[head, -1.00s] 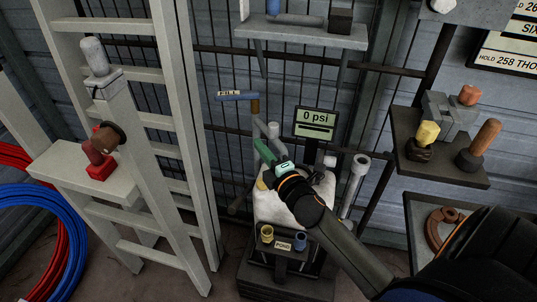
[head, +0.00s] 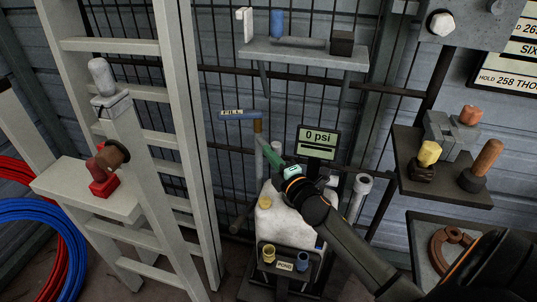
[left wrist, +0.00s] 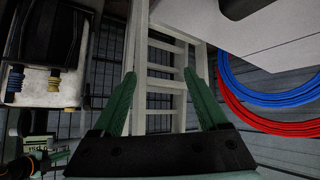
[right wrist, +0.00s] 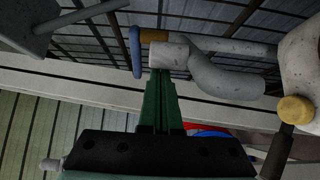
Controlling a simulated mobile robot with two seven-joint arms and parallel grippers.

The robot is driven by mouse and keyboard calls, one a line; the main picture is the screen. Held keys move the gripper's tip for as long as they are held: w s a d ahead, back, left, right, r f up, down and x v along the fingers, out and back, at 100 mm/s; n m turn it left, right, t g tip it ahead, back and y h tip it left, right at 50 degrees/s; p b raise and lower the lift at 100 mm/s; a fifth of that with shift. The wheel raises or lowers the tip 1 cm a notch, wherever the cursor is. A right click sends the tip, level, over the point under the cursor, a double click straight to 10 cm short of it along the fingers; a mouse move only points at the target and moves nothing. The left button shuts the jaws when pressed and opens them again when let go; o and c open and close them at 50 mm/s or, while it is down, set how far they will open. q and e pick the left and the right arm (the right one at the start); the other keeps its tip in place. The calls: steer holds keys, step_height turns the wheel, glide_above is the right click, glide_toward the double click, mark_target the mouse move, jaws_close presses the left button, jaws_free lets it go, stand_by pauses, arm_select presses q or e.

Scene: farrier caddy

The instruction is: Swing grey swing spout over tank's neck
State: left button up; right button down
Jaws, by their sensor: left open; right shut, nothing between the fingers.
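The grey swing spout (right wrist: 222,78) is a bent pipe in the right wrist view, its round end (right wrist: 168,56) just beyond my fingertips. In the head view a short upright grey part (head: 277,147) shows behind my right gripper (head: 264,147). That gripper is shut and empty; its green fingers (right wrist: 160,82) lie close to the pipe end, and I cannot tell whether they touch it. My left gripper (left wrist: 163,90) is open and empty, facing the ladder.
A blue FILL handle (head: 240,114) on a brown stem is left of my right gripper, and a 0 psi display (head: 318,140) is right of it. A ladder (head: 190,130) stands left. Shelves (head: 300,54) hang above and at right. A wire grid is behind.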

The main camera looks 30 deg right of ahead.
mark_target(279, 151)
steer(key=shift+s+d+n+y+p, duration=0.15)
steer(key=shift+d+n+y+p, duration=0.15)
steer(key=shift+d+n+y, duration=0.6)
steer(key=shift+s+d+n+y+p, duration=0.1)
steer(key=shift+d+n+y+p, duration=0.25)
steer(key=shift+d+y, duration=0.55)
arm_select(q)
steer(key=shift+s+a+r, duration=0.25)
steer(key=shift+a, duration=0.1)
arm_select(e)
steer(key=shift+d+n+y, duration=0.25)
steer(key=shift+d+y, duration=0.25)
steer(key=shift+d, duration=0.2)
arm_select(q)
steer(key=shift+r, duration=0.1)
arm_select(e)
steer(key=shift+a, duration=0.1)
